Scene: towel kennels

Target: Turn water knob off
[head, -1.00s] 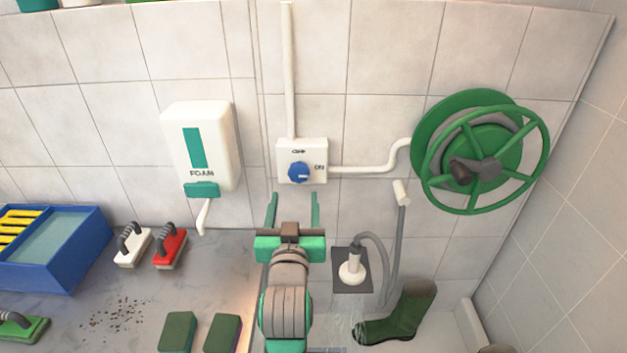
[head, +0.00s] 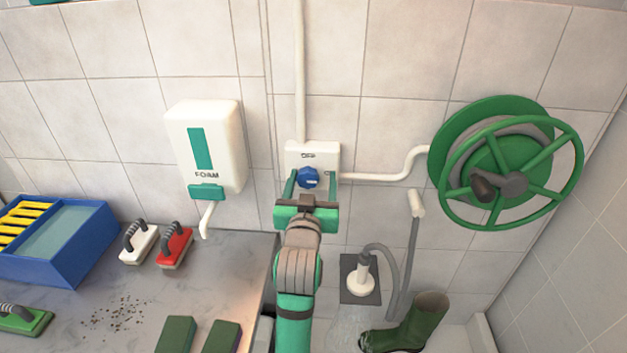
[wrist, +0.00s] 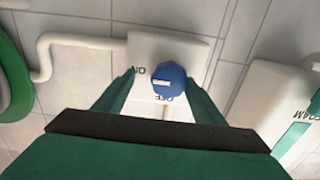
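The blue water knob (head: 308,178) sits on a white wall box (head: 328,160) marked OFF at the top. In the wrist view the picture is upside down; the knob (wrist: 170,76) shows a white mark on its side towards the ON label. My gripper (head: 308,184) is in front of the box, open, with one finger on each side of the knob. In the wrist view a gap shows between the knob and the left finger; the right finger is very close, and I cannot tell if it touches. The ON label is hidden in the head view.
A green hose reel (head: 505,165) is on the wall to the right, joined by a white pipe (head: 385,177). A foam dispenser (head: 205,145) hangs to the left. Below are a shower head (head: 362,275) with faint water-like streaks and a green boot (head: 415,325).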

